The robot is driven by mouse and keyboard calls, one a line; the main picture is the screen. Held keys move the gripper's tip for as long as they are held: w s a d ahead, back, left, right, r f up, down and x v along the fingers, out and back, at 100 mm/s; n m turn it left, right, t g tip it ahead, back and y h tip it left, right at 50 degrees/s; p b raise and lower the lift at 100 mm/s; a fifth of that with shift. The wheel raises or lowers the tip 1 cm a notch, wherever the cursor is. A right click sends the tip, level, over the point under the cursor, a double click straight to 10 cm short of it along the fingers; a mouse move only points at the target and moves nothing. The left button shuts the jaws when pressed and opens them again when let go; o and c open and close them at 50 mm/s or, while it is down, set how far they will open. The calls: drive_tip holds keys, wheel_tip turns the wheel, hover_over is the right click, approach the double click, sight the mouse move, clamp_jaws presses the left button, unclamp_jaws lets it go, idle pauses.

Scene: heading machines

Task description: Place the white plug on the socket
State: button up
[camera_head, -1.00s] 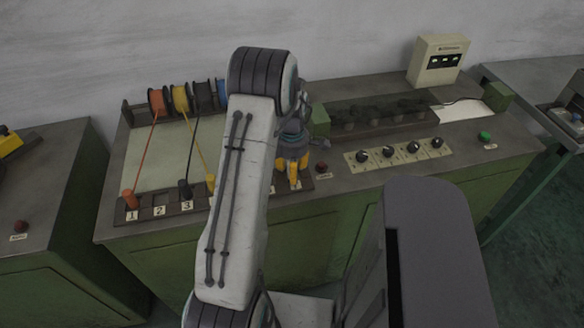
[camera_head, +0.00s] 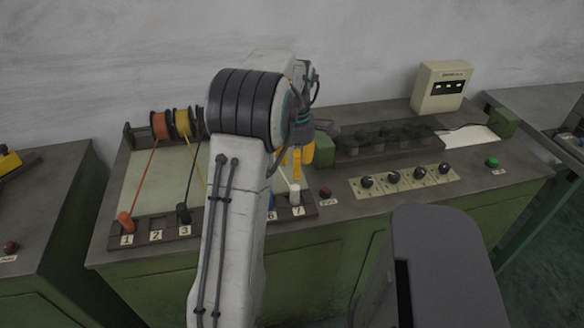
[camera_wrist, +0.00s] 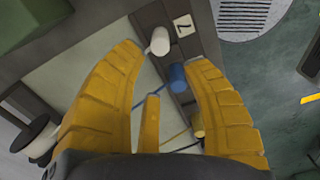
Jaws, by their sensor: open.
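The white plug (camera_head: 295,195) stands upright at the number 7 place on the dark socket strip (camera_head: 185,231), with a pale cord rising behind it. In the wrist view the white plug (camera_wrist: 160,41) is just beyond and between my fingertips, touching neither. My gripper (camera_head: 300,165) has yellow fingers and hangs above and behind the strip's right end. In the wrist view my gripper (camera_wrist: 164,58) is open and empty. The plug's lower end is too small to judge how deep it sits.
A blue plug (camera_wrist: 177,77) and a yellow plug (camera_wrist: 197,122) stand beside the white one. An orange plug (camera_head: 125,222) and a black plug (camera_head: 183,213) are farther left.

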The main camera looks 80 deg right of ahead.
drive_tip(key=shift+r, duration=0.4)
drive_tip(key=w+a+r, duration=0.2)
drive_tip(key=w+a, duration=0.2)
drive_tip(key=w, duration=0.4)
drive_tip(key=w+a+r, duration=0.2)
drive_tip(key=w+a, duration=0.2)
drive_tip(key=w, duration=0.3)
drive_tip(key=w+a+r+m+t+h, duration=0.1)
drive_tip(key=w+a+r, duration=0.2)
drive_tip(key=w+a, duration=0.75)
drive_tip(key=s+a+f+t, duration=0.1)
drive_tip(key=s+a, duration=0.1)
drive_tip(key=a, duration=1.1)
drive_tip(key=s+a+f+m+t+y, duration=0.1)
drive_tip(key=s+a+f, duration=0.1)
drive_tip(key=a, duration=1.2)
drive_tip(key=shift+s+m+t, duration=0.3)
drive_tip(key=shift+s, duration=0.25)
drive_tip(key=shift+d, duration=0.15)
